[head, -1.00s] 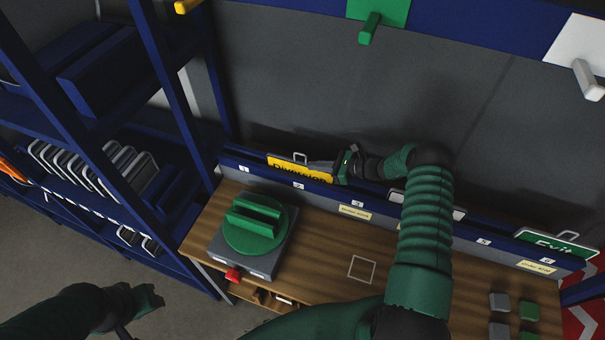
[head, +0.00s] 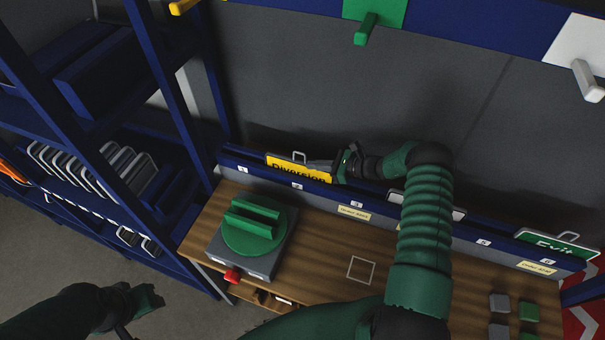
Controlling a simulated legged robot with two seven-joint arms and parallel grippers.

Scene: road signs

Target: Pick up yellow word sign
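The yellow word sign (head: 292,172), reading "Diversion", stands in the blue slotted rack (head: 324,187) at the back of the wooden bench, behind the slot labels 1 and 2. A small handle loop shows on its top edge. My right gripper (head: 322,167) reaches from the right to the sign's upper right edge. Its fingers point left and overlap the sign; I cannot tell whether they are closed on it. My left gripper (head: 150,298) hangs low at the left, away from the bench; its finger state is unclear.
A green "Exit" sign (head: 556,246) stands at the rack's right end. A grey box with a green round fixture (head: 253,230) and red knob (head: 232,275) sits on the bench's left. Grey and green blocks (head: 529,311) lie at right. Blue shelving (head: 187,130) rises at left.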

